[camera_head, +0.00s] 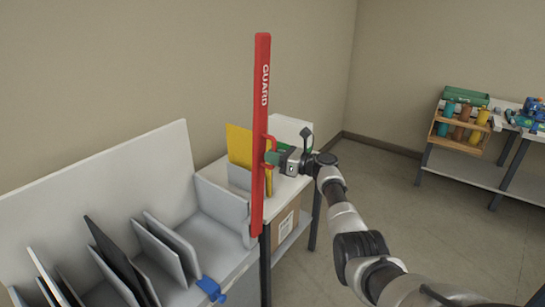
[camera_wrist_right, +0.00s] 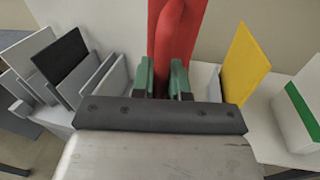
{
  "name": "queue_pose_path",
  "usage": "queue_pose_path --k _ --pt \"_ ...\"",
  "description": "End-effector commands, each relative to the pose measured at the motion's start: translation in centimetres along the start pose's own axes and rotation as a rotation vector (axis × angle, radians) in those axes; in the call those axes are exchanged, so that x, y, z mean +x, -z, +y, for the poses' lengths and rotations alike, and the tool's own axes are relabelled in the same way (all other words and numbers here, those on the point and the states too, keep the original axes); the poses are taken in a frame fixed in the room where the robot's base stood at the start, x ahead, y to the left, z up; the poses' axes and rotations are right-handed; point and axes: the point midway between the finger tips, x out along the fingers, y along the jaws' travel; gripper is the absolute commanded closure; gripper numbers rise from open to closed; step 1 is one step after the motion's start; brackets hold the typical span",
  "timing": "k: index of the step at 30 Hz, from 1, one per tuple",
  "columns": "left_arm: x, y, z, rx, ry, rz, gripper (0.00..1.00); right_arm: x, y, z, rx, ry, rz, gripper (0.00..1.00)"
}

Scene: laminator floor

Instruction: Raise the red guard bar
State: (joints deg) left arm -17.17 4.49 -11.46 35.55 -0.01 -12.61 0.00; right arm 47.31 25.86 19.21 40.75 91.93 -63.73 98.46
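The red guard bar (camera_head: 261,110), lettered GUARD, stands nearly upright at the right end of the grey rack. A red loop handle (camera_head: 268,143) sticks out from its right side. My right gripper (camera_head: 272,158) is at this handle, its arm coming in from the lower right. In the right wrist view the green fingertips (camera_wrist_right: 163,78) lie on either side of the red handle (camera_wrist_right: 170,45), with red filling the narrow gap between them. The bar (camera_wrist_right: 185,20) rises behind them. My left gripper is not in view.
The rack (camera_head: 95,165) holds several grey and black panels, with a blue part (camera_head: 211,289) at its front. A yellow sheet (camera_head: 238,146) stands behind the bar. A workbench (camera_head: 485,173) with bottles stands at the right. Floor between is clear.

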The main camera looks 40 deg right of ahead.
Motion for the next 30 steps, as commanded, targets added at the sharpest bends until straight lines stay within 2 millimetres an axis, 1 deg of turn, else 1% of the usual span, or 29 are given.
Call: queue_pose_path --k 1,3,5,12,16,20,27,30 --pt "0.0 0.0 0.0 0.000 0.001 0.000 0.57 -0.2 -0.2 -0.3 0.005 0.009 -0.004 0.79" --pt "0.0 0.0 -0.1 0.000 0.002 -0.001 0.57 -0.2 -0.2 -0.2 0.004 0.008 -0.004 0.69" --pt "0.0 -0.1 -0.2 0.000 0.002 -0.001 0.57 -0.1 -0.2 -0.2 0.003 0.007 -0.003 0.60" --pt "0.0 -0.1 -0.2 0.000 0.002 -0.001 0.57 -0.1 -0.1 -0.1 0.001 0.004 -0.002 0.60" --pt "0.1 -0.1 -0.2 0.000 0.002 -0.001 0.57 -0.8 0.1 -0.2 0.002 0.006 -0.001 0.60" --pt "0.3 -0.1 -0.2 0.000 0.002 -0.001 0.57 -2.8 0.2 -0.2 -0.001 0.006 0.001 0.60" --pt "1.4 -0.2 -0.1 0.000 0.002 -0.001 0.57 -7.7 0.3 -0.3 0.001 0.008 0.000 0.60" --pt "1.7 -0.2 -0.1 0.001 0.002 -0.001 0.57 -9.3 0.2 -0.3 0.001 0.008 0.000 0.60"
